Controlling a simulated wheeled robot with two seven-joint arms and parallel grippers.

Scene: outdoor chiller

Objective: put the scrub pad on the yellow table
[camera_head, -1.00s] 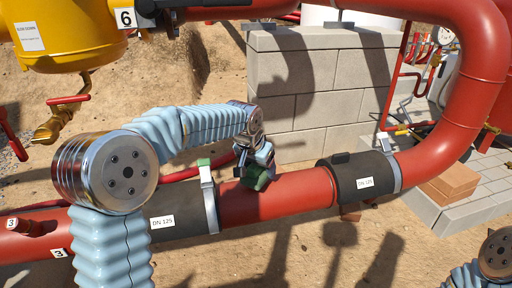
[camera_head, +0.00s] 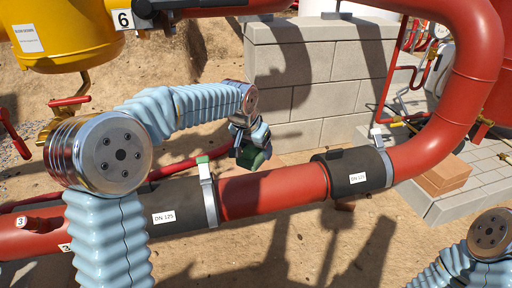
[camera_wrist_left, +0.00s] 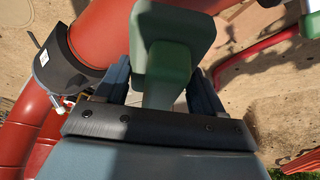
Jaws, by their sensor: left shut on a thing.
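The scrub pad (camera_head: 254,157) is a green block at the end of my left arm, above the red pipe in the head view. In the left wrist view, the green scrub pad (camera_wrist_left: 172,35) sticks out past the fingertips, with a narrower green part between the jaws. My left gripper (camera_head: 246,134) is shut on it; both fingers also show in the left wrist view (camera_wrist_left: 162,88). My right gripper is out of view; only a joint of my right arm shows at the lower right. No yellow table is in view.
A large red pipe (camera_head: 275,193) with black clamps (camera_head: 352,174) crosses in front. A grey block wall (camera_head: 305,80) stands behind. A yellow vessel (camera_head: 70,40) hangs at upper left. Bricks (camera_head: 445,174) lie on paving at right. Sandy ground below is open.

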